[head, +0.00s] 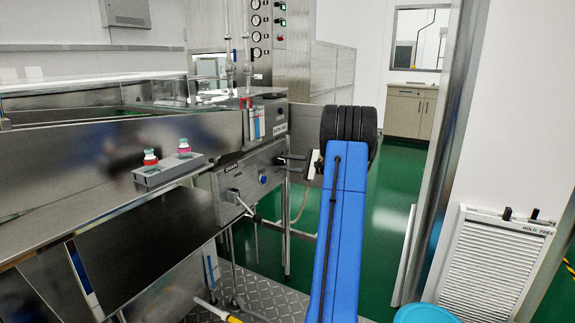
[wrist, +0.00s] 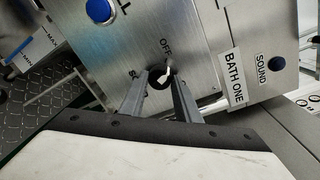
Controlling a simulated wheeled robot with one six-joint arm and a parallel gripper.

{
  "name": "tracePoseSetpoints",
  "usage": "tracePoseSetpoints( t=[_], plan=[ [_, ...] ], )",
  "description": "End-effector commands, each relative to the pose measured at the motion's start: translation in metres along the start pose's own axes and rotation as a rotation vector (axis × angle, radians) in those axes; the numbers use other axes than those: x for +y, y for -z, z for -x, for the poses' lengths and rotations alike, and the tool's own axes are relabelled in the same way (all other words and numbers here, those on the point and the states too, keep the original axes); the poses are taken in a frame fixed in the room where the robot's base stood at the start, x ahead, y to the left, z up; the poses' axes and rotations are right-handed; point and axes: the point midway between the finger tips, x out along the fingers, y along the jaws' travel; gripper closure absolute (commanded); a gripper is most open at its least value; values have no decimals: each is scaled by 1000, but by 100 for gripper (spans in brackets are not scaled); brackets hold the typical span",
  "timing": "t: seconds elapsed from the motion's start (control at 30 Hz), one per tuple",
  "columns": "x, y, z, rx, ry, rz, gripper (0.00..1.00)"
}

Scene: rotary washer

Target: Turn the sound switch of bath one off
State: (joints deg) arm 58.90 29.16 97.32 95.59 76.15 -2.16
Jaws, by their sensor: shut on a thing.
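In the wrist view a small black rotary switch (wrist: 156,82) sits on a steel panel (wrist: 205,30) beside the "BATH ONE" label (wrist: 232,77). "OFF" is printed near the switch, and a partly covered word starting with "S" is at its left. My gripper (wrist: 161,78) is shut on the switch, with one grey finger on each side of it. A white mark shows on the switch near the right finger; its exact angle is hard to read. In the head view my gripper (head: 284,161) reaches the right end of the steel panel (head: 245,178); the switch is hidden there.
A blue button (wrist: 100,11) is on the same panel, and a dark blue button (wrist: 277,63) labelled "SOUND" is at the right. In the head view a grey holder (head: 168,172) with two small bottles stands on the steel counter. Green floor is free behind my arm.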

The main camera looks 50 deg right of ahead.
Motion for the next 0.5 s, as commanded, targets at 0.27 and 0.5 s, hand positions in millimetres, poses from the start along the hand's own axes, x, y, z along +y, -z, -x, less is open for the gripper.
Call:
tracePoseSetpoints(
  t=[0.27,0.5],
  plan=[
    [2,0,0,17,2,220,93],
    [2,0,0,25,3,348,93]
  ],
)
